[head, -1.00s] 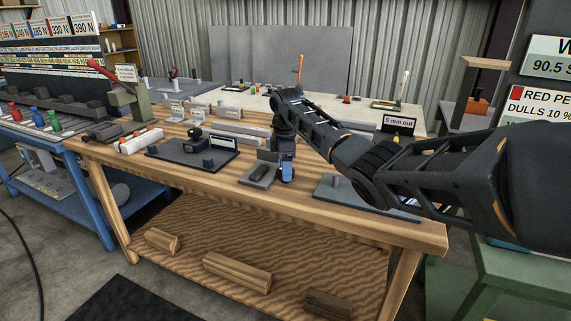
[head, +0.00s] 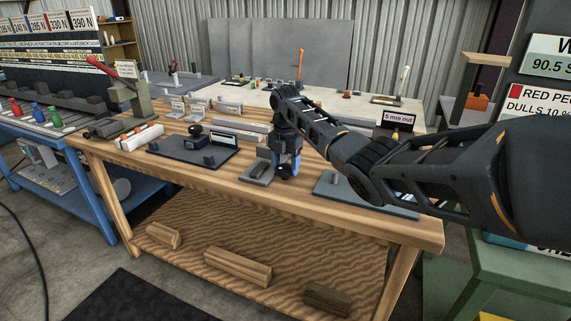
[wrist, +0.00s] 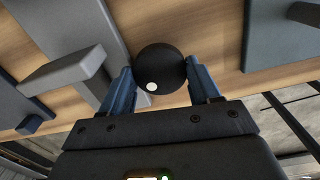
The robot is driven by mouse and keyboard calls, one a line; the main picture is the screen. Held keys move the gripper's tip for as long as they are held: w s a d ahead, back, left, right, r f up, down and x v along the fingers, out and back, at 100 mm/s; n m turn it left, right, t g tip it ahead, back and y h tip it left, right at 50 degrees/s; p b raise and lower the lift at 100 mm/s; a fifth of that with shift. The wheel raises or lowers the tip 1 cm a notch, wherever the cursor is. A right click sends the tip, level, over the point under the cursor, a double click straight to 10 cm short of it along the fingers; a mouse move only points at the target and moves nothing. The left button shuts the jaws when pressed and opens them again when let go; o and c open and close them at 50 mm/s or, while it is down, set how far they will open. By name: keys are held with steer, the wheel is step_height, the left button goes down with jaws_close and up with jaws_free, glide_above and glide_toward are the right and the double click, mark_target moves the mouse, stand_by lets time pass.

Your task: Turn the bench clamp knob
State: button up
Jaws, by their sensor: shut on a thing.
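The bench clamp knob (wrist: 160,70) is a round black knob with a white dot on its face near the lower left in the wrist view. My gripper (wrist: 162,84) has its two blue fingers on either side of the knob, shut on it. In the head view my gripper (head: 287,166) points down at the front part of the wooden bench, and the knob is mostly hidden between the fingers. A grey plate with a raised bar (head: 257,172) lies just left of the gripper. The bar (wrist: 65,70) also shows left of the knob in the wrist view.
The wooden bench (head: 215,182) carries a dark plate with a black knob-like part (head: 196,131) at left and a blue-grey plate (head: 385,203) at right, under my arm. A red-handled toggle press (head: 130,90) stands at the back left. Bare wood lies along the front edge.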

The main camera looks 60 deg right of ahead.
mark_target(285, 168)
steer(key=n, duration=0.5)
steer(key=shift+n, duration=2.6)
steer(key=o, duration=1.1)
steer(key=shift+c, duration=0.2)
step_height(285, 168, up, 8)
steer(key=shift+f+b, duration=0.1)
steer(key=shift+b, duration=0.55)
